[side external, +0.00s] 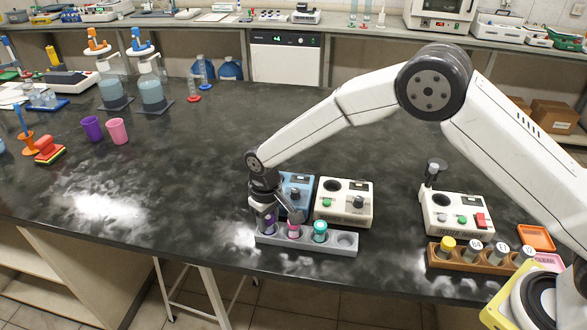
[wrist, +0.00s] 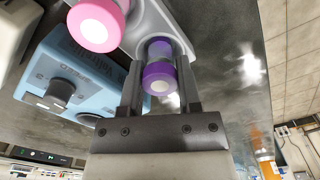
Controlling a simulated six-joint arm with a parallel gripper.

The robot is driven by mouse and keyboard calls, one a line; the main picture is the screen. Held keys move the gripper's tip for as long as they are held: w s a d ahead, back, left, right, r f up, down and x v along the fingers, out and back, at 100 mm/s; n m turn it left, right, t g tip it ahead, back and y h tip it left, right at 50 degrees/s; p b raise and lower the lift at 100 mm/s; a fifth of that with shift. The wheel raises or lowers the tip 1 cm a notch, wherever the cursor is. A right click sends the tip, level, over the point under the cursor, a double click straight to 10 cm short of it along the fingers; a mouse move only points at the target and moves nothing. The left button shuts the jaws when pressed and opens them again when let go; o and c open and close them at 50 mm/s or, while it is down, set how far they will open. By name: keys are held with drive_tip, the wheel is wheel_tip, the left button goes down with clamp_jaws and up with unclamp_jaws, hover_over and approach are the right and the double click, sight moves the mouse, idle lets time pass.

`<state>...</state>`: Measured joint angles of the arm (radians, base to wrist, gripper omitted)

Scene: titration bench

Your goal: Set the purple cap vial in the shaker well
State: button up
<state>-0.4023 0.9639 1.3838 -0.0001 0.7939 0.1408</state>
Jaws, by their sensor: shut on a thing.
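The purple cap vial (wrist: 160,76) is between the two fingers of my gripper (wrist: 160,92) in the wrist view, with its body running into the grey rack. My gripper (side external: 267,213) is shut on it at the left end of the grey rack (side external: 338,249) in the side view, mostly hiding it. Whether the vial is seated or slightly raised, I cannot tell. A cream device (side external: 327,209) with a dark round well stands behind the rack. A blue device (side external: 303,182) is beside it, partly behind my gripper. Which one is the shaker is not clear.
A pink cap vial (side external: 293,231) and a teal cap vial (side external: 320,231) stand in the rack; its right slot looks empty. Another cream device (side external: 457,216) and a brown rack of vials (side external: 458,263) are at the right.

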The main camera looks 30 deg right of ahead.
sight(268, 217)
drive_tip(key=shift+r, duration=3.8)
drive_tip(key=w+d+r+m, duration=0.1)
drive_tip(key=w+d+m, duration=0.1)
drive_tip(key=w+d, duration=0.7)
drive_tip(key=shift+w+d+r, duration=0.2)
drive_tip(key=shift+w+r, duration=0.05)
drive_tip(key=shift+w, duration=1.55)
drive_tip(key=shift+f, duration=0.15)
drive_tip(key=shift+f, duration=1.9)
drive_tip(key=shift+f, duration=1.1)
